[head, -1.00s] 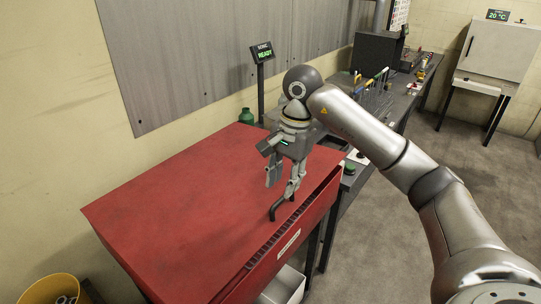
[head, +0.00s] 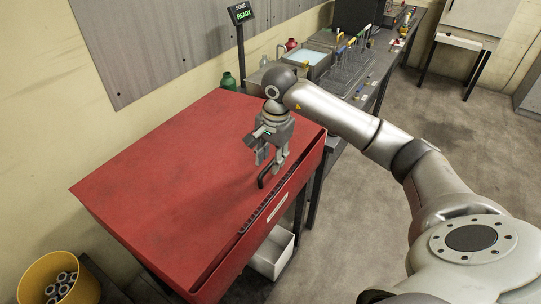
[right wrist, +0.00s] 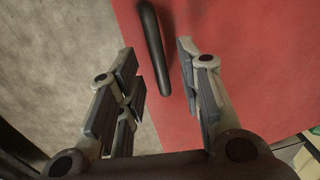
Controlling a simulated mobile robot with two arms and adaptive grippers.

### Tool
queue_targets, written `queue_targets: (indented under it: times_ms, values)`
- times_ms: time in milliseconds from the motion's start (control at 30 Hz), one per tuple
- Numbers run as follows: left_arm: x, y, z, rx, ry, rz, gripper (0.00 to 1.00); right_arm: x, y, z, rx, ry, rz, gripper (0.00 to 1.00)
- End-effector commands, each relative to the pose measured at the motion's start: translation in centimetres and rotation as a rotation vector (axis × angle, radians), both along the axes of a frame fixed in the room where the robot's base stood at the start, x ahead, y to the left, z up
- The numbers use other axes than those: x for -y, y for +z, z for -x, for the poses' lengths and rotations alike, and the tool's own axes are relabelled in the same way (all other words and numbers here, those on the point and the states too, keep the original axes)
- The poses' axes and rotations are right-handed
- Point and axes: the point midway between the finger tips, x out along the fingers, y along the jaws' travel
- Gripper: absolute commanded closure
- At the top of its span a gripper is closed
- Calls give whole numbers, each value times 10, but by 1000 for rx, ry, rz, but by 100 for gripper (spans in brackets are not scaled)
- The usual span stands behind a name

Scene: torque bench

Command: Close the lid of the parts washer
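The parts washer's red lid (head: 170,165) lies broad and low in the head view, with a slotted strip and a small label along its front edge. I cannot tell whether it is fully shut. A dark bar handle (head: 265,179) stands at its front edge. My right gripper (head: 269,162) is just above and beside the handle, fingers pointing down. In the right wrist view the fingers are spread apart, and the handle (right wrist: 152,50) shows between and beyond them, not clamped. Contact with the lid cannot be told. My left gripper is not in view.
A READY display (head: 241,14) on a post and a green bottle (head: 228,81) stand behind the washer. A bench with tools (head: 355,60) runs off to the back right. A white bin (head: 272,256) is below the front edge; a yellow bucket (head: 37,272) stands lower left.

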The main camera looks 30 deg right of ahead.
Motion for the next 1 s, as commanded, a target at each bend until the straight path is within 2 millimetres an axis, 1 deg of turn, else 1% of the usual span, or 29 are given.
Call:
queue_targets:
  times_ms: [267, 367, 533, 567, 900, 967, 1000]
  values:
    - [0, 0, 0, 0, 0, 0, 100, 0, -3, 0, -1, 0, 0, 66]
    - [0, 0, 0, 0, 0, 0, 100, 0, -3, 0, -1, 0, 0, 77]
    - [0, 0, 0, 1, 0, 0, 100, 0, -2, 0, 0, 0, 0, 98]
    - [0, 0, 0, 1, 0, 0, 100, 0, -2, 0, 0, 0, 0, 100]
    - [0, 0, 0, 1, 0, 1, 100, 0, -2, 0, 0, 0, 0, 100]
    - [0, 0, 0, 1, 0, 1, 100, 0, -2, 0, 0, 0, 0, 93]
    - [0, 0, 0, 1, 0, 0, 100, 0, -2, 0, 0, 0, 0, 88]
